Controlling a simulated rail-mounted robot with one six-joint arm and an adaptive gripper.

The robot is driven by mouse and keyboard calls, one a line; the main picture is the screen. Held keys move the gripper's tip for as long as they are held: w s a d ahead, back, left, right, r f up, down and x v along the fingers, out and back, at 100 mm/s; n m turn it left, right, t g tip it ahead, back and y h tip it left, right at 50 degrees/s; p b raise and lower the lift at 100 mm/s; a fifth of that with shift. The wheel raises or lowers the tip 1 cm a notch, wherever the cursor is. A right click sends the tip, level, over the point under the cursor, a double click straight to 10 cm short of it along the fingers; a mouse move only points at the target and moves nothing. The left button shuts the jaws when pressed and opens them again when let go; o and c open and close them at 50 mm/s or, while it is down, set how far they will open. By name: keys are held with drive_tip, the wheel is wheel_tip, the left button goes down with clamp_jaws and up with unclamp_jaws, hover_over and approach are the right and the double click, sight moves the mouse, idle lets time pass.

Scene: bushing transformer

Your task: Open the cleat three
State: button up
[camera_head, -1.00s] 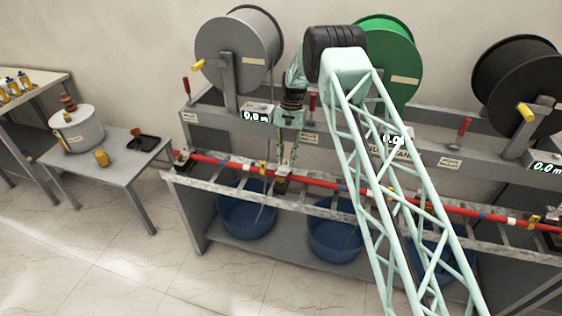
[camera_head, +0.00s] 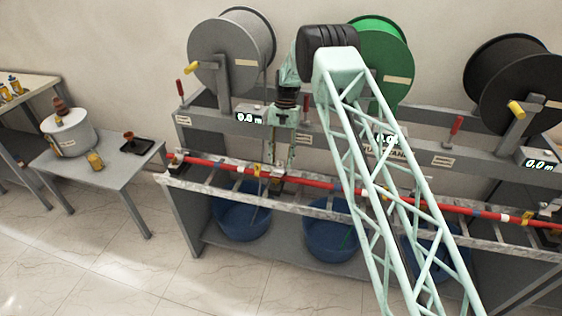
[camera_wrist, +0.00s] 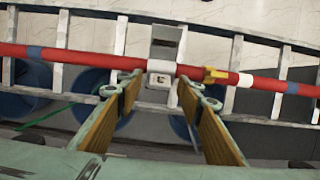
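A red rail (camera_head: 325,183) with blue, white and yellow bands runs along the ladder-like front of the bench. A pale cleat block (camera_wrist: 162,78) with a small dark mark sits on this rail in the wrist view; I cannot read the mark as a number. My gripper (camera_wrist: 160,88) is open and empty, its two fingers with tan inner pads on either side of the block's near edge. In the head view my gripper (camera_head: 281,161) points down just above the rail and a grey block (camera_head: 277,184). Whether the fingers touch the cleat cannot be told.
A yellow clip (camera_wrist: 215,75) is on the rail right of the block. Blue tubs (camera_head: 243,215) stand under the rail. Grey (camera_head: 232,50), green (camera_head: 393,60) and black (camera_head: 515,85) reels stand behind. A grey side table (camera_head: 120,165) is at left.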

drive_tip(key=v, duration=1.1)
drive_tip(key=shift+c, duration=0.5)
